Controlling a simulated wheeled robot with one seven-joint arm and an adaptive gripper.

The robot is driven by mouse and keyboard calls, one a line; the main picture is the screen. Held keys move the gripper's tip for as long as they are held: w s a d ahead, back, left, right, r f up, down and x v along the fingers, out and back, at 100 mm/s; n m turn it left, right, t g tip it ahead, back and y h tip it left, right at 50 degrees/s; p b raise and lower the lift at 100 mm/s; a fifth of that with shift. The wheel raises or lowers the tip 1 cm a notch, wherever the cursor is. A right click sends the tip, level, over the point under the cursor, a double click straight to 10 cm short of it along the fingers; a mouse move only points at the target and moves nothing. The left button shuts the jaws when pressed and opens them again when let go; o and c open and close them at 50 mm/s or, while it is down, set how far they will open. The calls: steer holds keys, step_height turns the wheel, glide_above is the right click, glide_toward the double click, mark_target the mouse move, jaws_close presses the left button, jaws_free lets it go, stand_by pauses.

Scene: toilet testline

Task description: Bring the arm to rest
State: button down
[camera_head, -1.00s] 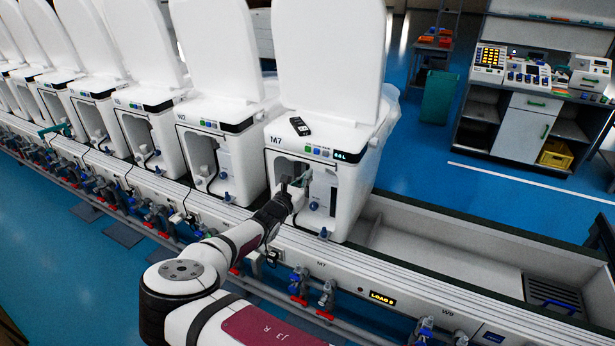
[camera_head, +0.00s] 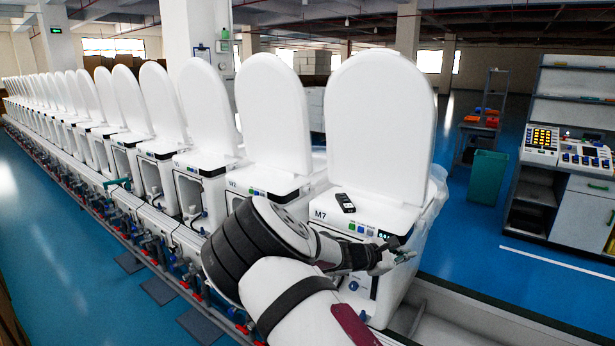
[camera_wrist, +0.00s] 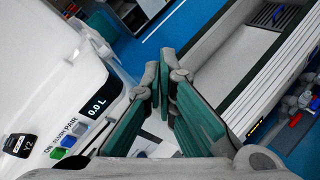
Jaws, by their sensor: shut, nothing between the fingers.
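My gripper (camera_head: 402,257) is in front of the toilet unit M7 (camera_head: 330,222), near the height of its panel. In the wrist view its two fingers with green pads (camera_wrist: 158,78) are together at the tips, with nothing between them. My arm is folded, its bulky joint covering part of M7's front and the neighbouring unit. The wrist view shows a unit's panel with a "0.0 L" display (camera_wrist: 95,105) at the left, close beside the fingers.
A row of white toilets with raised lids (camera_head: 275,110) runs back to the left. A small black device (camera_head: 345,203) lies on top of M7. A green bin (camera_head: 487,176) and a bench with instruments (camera_head: 565,150) stand at the right. Blue floor there is clear.

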steer(key=s+d+r+m+g+y, duration=0.25)
steer(key=s+r+m, duration=0.2)
steer(key=s, duration=0.25)
steer(key=s+d+r+m+g+y, duration=0.1)
steer(key=s+r+m+g+y, duration=0.15)
steer(key=s+m, duration=0.4)
steer(key=s+a+r+m+t+y, duration=0.1)
steer(key=s+a+r+m+y, duration=0.1)
steer(key=s+r, duration=0.3)
steer(key=s+a+r+m+t+y, duration=0.1)
steer(key=s+a+r, duration=0.4)
steer(key=s, duration=0.9)
steer(key=s+a+r+m+t+y, duration=0.1)
steer(key=s+a+r+m+y, duration=0.2)
steer(key=s, duration=0.6)
steer(key=shift+s+a+r+t+y, duration=0.15)
steer(key=shift+a+r+t+y, duration=0.35)
steer(key=shift+r+y, duration=0.45)
